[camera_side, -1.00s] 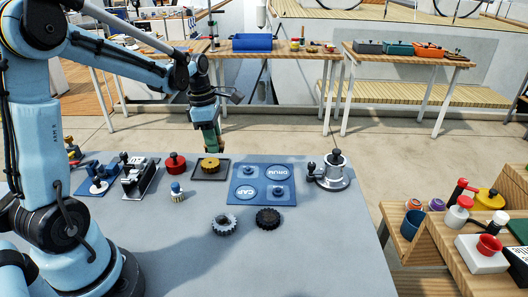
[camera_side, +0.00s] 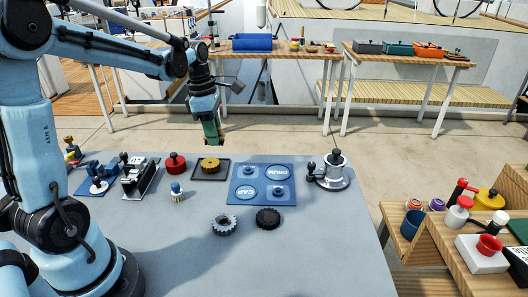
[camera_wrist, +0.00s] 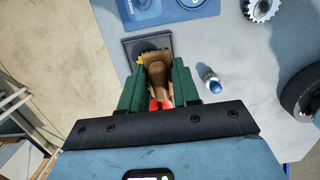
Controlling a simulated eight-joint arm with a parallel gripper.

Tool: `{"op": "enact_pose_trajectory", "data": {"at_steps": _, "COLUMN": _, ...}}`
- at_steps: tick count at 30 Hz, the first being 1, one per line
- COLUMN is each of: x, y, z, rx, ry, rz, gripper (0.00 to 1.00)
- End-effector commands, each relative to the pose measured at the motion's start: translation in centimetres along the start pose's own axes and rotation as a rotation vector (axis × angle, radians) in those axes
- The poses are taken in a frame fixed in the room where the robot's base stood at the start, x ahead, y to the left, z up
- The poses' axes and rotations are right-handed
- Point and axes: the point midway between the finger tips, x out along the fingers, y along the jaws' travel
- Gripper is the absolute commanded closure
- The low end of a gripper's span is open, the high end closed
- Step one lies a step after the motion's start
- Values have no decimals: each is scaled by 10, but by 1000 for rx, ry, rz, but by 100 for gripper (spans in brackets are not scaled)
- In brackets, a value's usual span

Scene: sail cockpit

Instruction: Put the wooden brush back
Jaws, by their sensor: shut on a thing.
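My gripper (camera_side: 212,138) is above the far edge of the grey table in the side view, pointing down. In the wrist view my gripper (camera_wrist: 158,88) has its green fingers shut on a brown wooden piece, the wooden brush (camera_wrist: 156,74). The brush is clear of the table; its lower end is hard to make out, and the side view hides most of it behind the fingers. Beneath it lies a dark square tray (camera_wrist: 132,47), also seen in the side view (camera_side: 195,175), with a gold round part (camera_side: 210,164) in it.
A red knobbed pot (camera_side: 175,163) stands left of the tray, a blue mat (camera_side: 262,200) with round pieces right of it, and a metal pot (camera_side: 331,172) beyond. A small blue-topped piece (camera_side: 177,193) and two gears (camera_side: 224,224) stand nearer. The front table is clear.

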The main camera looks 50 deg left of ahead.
Motion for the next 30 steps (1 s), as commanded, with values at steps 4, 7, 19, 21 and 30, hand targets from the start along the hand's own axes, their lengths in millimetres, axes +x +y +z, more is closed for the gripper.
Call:
{"op": "enact_pose_trajectory", "data": {"at_steps": 4, "x": -4, "y": -32, "z": 18, "rx": 8, "ry": 0, "rz": -1, "gripper": 98}}
{"op": "enact_pose_trajectory", "data": {"at_steps": 7, "x": -6, "y": -63, "z": 31, "rx": 11, "ry": -1, "rz": -1, "gripper": 98}}
{"op": "enact_pose_trajectory", "data": {"at_steps": 19, "x": -1, "y": -176, "z": 47, "rx": 5, "ry": -9, "rz": -3, "gripper": 98}}
{"op": "enact_pose_trajectory", "data": {"at_steps": 21, "x": 1, "y": -185, "z": 47, "rx": 4, "ry": -10, "rz": -3, "gripper": 98}}
{"op": "enact_pose_trajectory", "data": {"at_steps": 30, "x": 14, "y": -177, "z": 34, "rx": -9, "ry": -11, "rz": -2, "gripper": 98}}
